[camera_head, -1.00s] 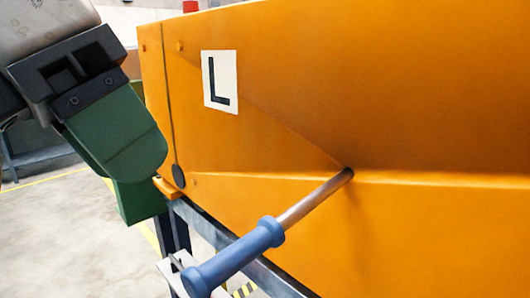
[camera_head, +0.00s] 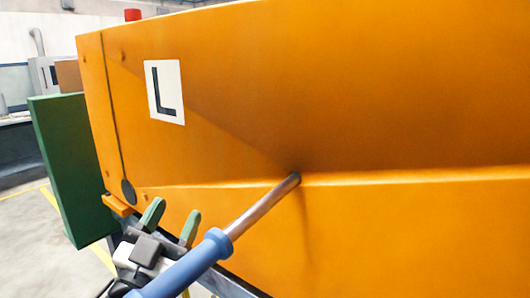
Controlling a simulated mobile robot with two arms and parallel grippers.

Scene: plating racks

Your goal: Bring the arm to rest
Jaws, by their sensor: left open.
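My left gripper (camera_head: 175,208) shows at the bottom left, its two green fingers pointing up and spread apart with nothing between them. Its dark and grey body lies partly behind the blue grip of a lever (camera_head: 205,258). The lever has a bare metal rod that runs up and right into the orange panel. The gripper appears just left of the grip; I cannot tell whether they touch. My right gripper is not in view.
A large orange panel (camera_head: 360,100) with a white "L" sign (camera_head: 164,92) fills most of the view. A green box or panel (camera_head: 70,165) stands at its left end. Grey floor (camera_head: 28,228) with yellow lines is open at the far left.

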